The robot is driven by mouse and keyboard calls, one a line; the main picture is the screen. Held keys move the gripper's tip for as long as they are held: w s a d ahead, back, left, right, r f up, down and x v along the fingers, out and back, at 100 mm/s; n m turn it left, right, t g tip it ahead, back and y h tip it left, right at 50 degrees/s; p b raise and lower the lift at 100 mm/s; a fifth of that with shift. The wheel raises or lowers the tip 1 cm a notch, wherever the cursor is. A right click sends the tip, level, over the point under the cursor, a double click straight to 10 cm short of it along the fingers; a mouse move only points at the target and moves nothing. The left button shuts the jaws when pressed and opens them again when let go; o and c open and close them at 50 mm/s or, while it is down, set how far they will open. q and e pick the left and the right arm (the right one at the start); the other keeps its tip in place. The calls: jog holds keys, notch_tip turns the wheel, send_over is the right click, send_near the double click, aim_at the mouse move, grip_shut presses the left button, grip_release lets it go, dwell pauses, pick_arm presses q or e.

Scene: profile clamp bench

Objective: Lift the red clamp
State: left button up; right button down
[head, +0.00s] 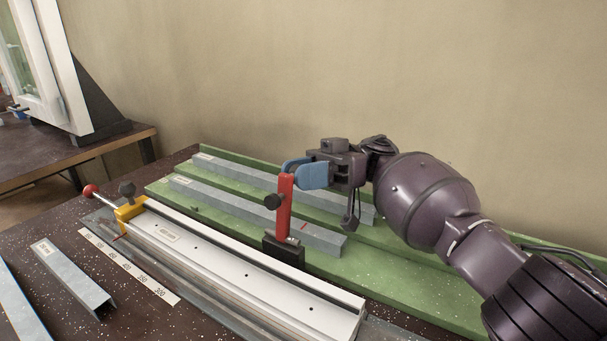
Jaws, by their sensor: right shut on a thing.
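The red clamp (284,208) stands upright, with a black knob on its left side and a black base block (284,251) at its foot. The base sits at the back edge of the white profile rail (235,262); I cannot tell whether it is touching the rail. My right gripper (290,176) comes in from the right with blue fingers and is shut on the upper end of the red clamp. My left gripper is out of view.
Grey metal profiles (225,200) lie on a green board (400,276) behind the rail. A yellow stop (130,210) with a red-knobbed lever is at the rail's left end. A scale strip (128,266) and a loose profile (72,277) lie in front. A wall is behind.

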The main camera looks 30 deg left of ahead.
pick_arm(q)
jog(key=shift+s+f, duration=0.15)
pick_arm(e)
jog(key=shift+s+a+f, duration=0.1)
jog(key=shift+f, duration=0.15)
jog(key=c, duration=0.8)
grip_release()
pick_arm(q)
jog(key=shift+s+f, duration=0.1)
pick_arm(e)
jog(key=shift+r, duration=0.15)
